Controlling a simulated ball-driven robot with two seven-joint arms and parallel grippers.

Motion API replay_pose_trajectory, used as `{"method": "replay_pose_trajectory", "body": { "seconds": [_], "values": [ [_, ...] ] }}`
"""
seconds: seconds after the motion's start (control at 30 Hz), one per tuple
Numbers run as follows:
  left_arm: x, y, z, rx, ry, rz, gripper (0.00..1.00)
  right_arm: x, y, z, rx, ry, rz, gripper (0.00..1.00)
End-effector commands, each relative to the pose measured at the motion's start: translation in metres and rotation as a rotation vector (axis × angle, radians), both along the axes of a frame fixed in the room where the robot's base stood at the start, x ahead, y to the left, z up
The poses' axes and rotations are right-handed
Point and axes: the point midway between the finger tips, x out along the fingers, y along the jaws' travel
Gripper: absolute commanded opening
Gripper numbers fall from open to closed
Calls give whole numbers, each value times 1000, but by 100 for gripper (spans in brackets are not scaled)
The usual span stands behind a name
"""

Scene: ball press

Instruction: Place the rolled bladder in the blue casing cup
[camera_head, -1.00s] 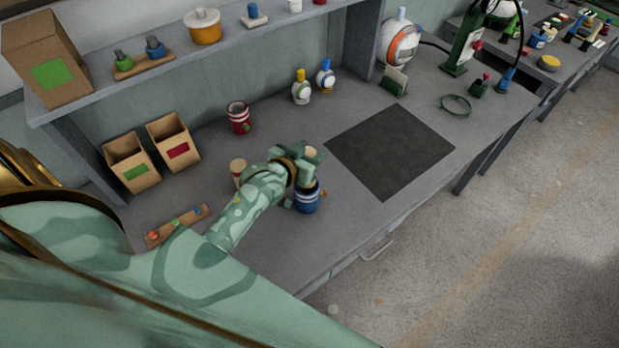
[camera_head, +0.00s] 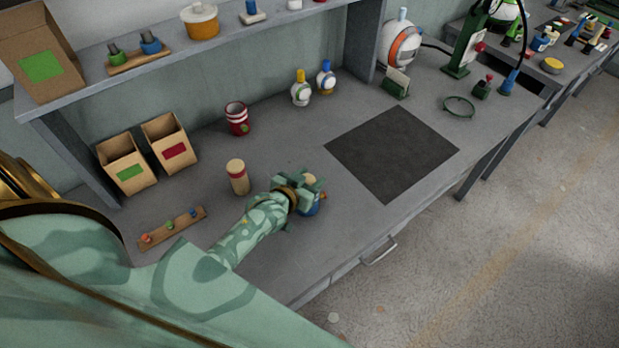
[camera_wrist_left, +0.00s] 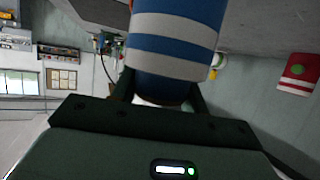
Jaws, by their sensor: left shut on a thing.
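The rolled bladder (camera_head: 309,179), a cream roll, is upright with its top showing between the fingers of my left gripper (camera_head: 306,184). The gripper is shut on it. The blue casing cup (camera_head: 313,209) stands on the bench right under the gripper, mostly hidden by it. The wrist view shows the cup (camera_wrist_left: 175,45) with blue and white bands, close beyond the fingers (camera_wrist_left: 161,92). The bladder's lower part is out of sight, apparently down inside the cup. My right gripper is not in view.
Another cream roll (camera_head: 237,177) stands left of the gripper, near a wooden strip with coloured pegs (camera_head: 172,229). A red cup (camera_head: 237,119), two cartons (camera_head: 127,165) and small bottles (camera_head: 301,88) are behind. The dark mat (camera_head: 391,155) to the right is bare.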

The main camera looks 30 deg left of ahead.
Motion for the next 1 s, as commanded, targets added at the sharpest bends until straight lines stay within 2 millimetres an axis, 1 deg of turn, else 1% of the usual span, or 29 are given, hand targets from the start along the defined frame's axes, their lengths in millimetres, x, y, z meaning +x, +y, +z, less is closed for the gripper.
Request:
{"method": "replay_pose_trajectory", "body": {
  "seconds": [0.03,0.07,0.1,0.13,0.37,0.47,0.57,0.8,0.9,1.0],
  "values": [
    [0,0,-3,0,0,0,10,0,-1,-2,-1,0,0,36],
    [0,0,-2,0,0,0,52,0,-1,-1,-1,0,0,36],
    [0,0,-2,0,0,0,64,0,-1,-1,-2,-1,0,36],
    [0,0,-2,0,0,0,66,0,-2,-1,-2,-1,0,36],
    [0,0,-1,0,0,0,66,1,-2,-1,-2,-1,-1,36],
    [-1,0,4,0,-1,0,66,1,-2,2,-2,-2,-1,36],
    [-15,0,9,0,1,0,66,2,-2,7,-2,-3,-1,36],
    [-67,1,31,0,2,0,66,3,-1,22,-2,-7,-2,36],
    [-86,2,39,1,2,0,66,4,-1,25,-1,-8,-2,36],
    [-100,2,43,1,1,0,66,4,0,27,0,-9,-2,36]
  ]
}}
